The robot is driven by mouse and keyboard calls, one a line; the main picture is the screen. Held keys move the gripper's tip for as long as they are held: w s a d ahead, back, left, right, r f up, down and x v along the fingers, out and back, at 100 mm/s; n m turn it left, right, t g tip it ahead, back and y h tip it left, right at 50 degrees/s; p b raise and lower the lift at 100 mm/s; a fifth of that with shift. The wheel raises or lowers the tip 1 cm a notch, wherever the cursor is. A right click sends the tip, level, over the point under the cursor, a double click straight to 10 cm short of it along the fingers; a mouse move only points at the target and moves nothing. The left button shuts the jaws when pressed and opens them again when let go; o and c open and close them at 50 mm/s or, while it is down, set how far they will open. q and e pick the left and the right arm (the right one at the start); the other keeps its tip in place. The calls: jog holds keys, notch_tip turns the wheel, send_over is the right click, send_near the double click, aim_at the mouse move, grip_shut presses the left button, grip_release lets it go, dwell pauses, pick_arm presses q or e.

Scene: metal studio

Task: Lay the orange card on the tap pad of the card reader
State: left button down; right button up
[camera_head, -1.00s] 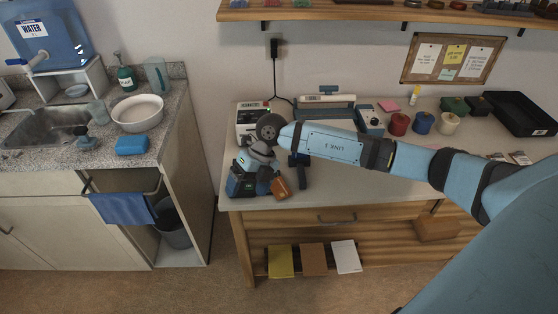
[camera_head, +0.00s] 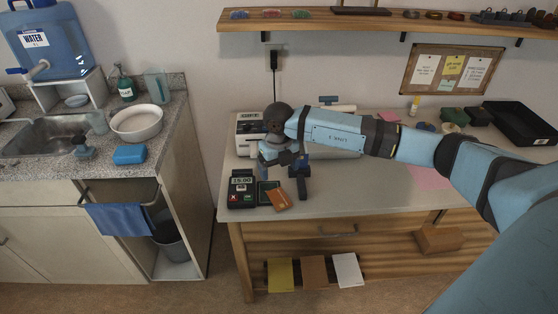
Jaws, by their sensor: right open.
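The card reader (camera_head: 241,190) stands near the left front of the worktable, with a lit display and red and green keys. Its dark tap pad (camera_head: 264,187) is on its right side. The orange card (camera_head: 280,200) lies at an angle over the lower right part of the pad and seems to reach past its edge. I cannot tell whether it lies fully flat. My right gripper (camera_head: 301,180) is open, just behind and to the right of the card, and looks apart from it. My left gripper is not in view.
A white machine (camera_head: 247,134) stands behind the reader, partly hidden by my right arm. A pink sheet (camera_head: 428,179) lies on the table to the right. A black tray (camera_head: 522,122) is at the far right. The table front (camera_head: 350,203) is clear.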

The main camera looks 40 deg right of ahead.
aim_at(279, 198)
notch_tip(279, 198, down, 11)
dwell(0.4)
jog(key=c, duration=1)
